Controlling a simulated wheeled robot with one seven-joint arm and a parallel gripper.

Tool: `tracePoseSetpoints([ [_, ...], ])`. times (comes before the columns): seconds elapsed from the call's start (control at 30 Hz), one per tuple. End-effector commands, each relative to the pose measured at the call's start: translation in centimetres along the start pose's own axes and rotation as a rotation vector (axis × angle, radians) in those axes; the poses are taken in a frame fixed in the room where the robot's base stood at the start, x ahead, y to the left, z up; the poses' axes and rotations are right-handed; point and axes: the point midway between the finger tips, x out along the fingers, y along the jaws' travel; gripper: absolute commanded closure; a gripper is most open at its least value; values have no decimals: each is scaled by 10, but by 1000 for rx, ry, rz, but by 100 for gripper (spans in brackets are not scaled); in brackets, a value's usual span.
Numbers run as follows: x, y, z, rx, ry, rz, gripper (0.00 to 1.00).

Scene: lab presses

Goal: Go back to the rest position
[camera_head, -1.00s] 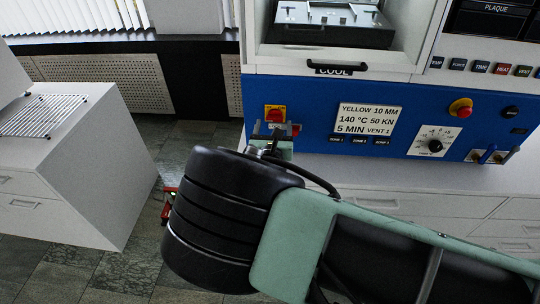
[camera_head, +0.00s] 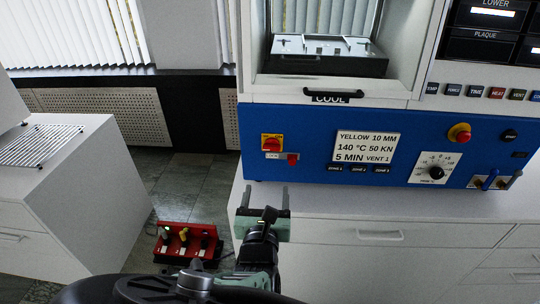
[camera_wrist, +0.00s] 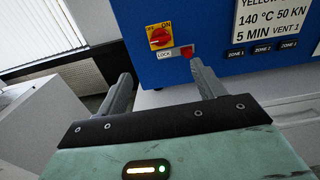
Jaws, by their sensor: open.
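My gripper (camera_head: 264,196) is open and empty in the head view, in front of the white cabinet below the blue press panel. In the wrist view my gripper (camera_wrist: 160,85) shows two grey fingers spread wide, with nothing between them. Behind the fingers in that view are a red and yellow rotary switch (camera_wrist: 159,37) and a small red part (camera_wrist: 187,52) on the panel. The fingers look apart from the panel.
The blue press panel (camera_head: 300,175) carries a printed card (camera_head: 365,147), knobs and switches. A cooling compartment above holds a grey plate unit (camera_head: 327,54). A white cabinet with a wire rack (camera_head: 40,145) stands left. A red box with several levers (camera_head: 187,242) sits on the tiled floor between.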

Motion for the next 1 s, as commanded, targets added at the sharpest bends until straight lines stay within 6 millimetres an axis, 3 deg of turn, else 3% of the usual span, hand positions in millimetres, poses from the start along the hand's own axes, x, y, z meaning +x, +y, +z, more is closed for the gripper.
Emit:
tracePoseSetpoints([
  [0.17,1,-1,0,2,2,-3,32],
  [0.23,3,-15,2,38,29,-63,32],
  [0.43,-4,-102,5,294,208,-468,32],
  [0.6,-47,-164,12,584,392,-870,32],
  [0.7,-78,-183,21,760,487,-1078,32],
  [0.83,-118,-193,42,996,593,-1313,32],
  [1.0,-164,-192,78,1320,695,-1558,32],
])
